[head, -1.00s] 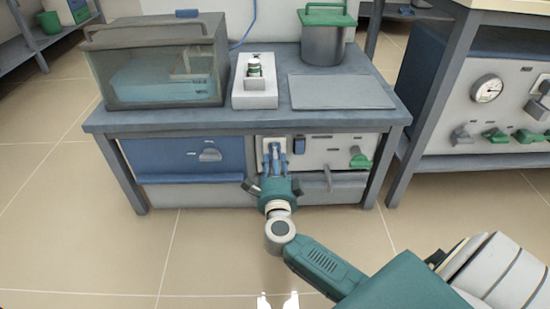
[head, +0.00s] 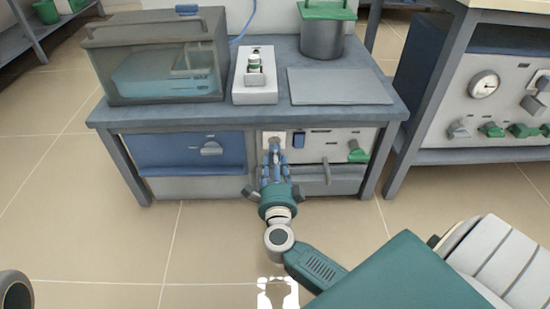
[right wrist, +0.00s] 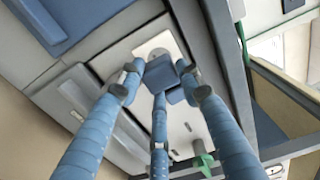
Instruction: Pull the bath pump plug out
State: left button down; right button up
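The bath pump plug (right wrist: 160,74) is a small blue-grey block between my right gripper's fingers in the right wrist view. My right gripper (head: 273,152) has three blue fingers closed around it, in front of the white socket plate (head: 274,135) on the bench's front panel. The socket plate (right wrist: 157,45) also shows just past the plug in the wrist view. The fingers hide most of the plug in the head view. I cannot tell whether its pins still touch the socket. My left gripper is not in view.
A clear water bath (head: 160,60) stands on the bench at left, beside a white pump unit (head: 255,90) and a grey pot (head: 322,40). A blue switch (head: 298,140) and a green handle (head: 357,152) are right of the socket. The floor in front is clear.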

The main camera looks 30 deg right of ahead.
jog(key=o, duration=0.4)
jog(key=shift+s+a+f, duration=0.1)
jog(key=shift+s, duration=0.1)
jog(key=shift+c, duration=0.2)
jog(key=v, duration=1.2)
